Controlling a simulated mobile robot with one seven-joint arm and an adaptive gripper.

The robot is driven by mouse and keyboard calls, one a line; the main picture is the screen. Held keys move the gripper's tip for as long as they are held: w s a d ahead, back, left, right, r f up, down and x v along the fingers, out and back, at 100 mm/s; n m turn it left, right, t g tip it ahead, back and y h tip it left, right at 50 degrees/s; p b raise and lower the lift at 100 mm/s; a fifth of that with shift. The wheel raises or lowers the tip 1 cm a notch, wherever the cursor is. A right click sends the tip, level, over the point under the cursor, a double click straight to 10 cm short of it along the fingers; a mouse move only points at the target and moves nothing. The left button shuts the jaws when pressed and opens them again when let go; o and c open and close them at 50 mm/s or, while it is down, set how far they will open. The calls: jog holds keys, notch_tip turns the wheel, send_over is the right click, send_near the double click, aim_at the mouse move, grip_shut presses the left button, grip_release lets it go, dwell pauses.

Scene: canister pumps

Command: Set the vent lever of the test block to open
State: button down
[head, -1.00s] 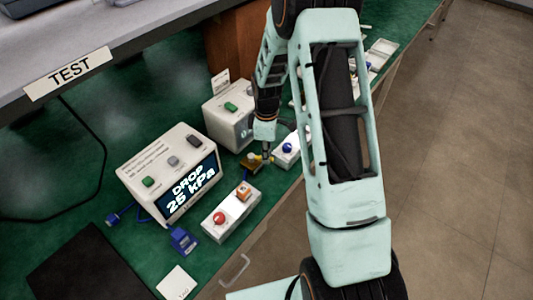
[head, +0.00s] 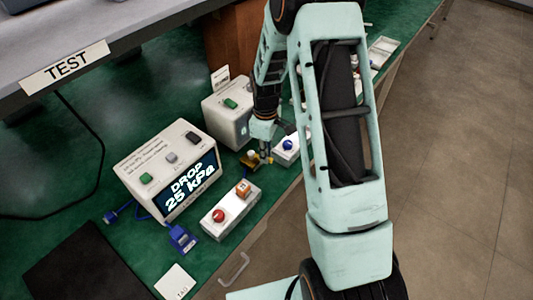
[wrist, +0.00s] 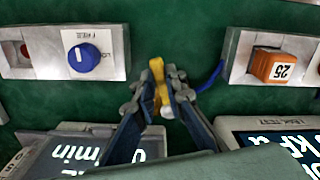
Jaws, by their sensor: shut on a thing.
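The test block (head: 250,161) is a small brass-coloured piece on the green bench, between the display box and the blue-knob box. My gripper (wrist: 160,88) is shut on the yellow vent lever (wrist: 157,70) in the wrist view. The fingers close on it from both sides, and its upper end shows between the tips. In the head view my gripper (head: 267,156) is just right of the block. The fingers hide most of the block in the wrist view, and I cannot tell the lever's exact setting.
The display box (head: 170,170) reads "DROP 25 kPa". A box with red and orange controls (head: 231,210) stands in front, and a blue-knob box (head: 286,149) is close right of my gripper. A white box (head: 229,112) stands behind. The bench edge is near.

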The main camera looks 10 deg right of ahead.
jog(key=m, duration=0.2)
jog(key=s+a+m+b, duration=0.1)
jog(key=a+m+b, duration=0.1)
jog(key=m, duration=0.1)
jog(key=shift+s+f+m, duration=0.1)
jog(key=shift+s+m, duration=0.15)
jog(key=shift+m, duration=0.05)
jog(key=shift+s+a+m+b, duration=0.15)
jog(key=shift+a+m+b, duration=0.25)
jog(key=shift+m, duration=0.55)
jog(key=shift+s+a+m+b, duration=0.15)
jog(key=shift+a+m+b, duration=0.2)
jog(key=shift+m, duration=0.6)
jog(key=c, duration=2)
grip_release()
jog(key=shift+o, duration=0.2)
notch_tip(320, 180, up, 12)
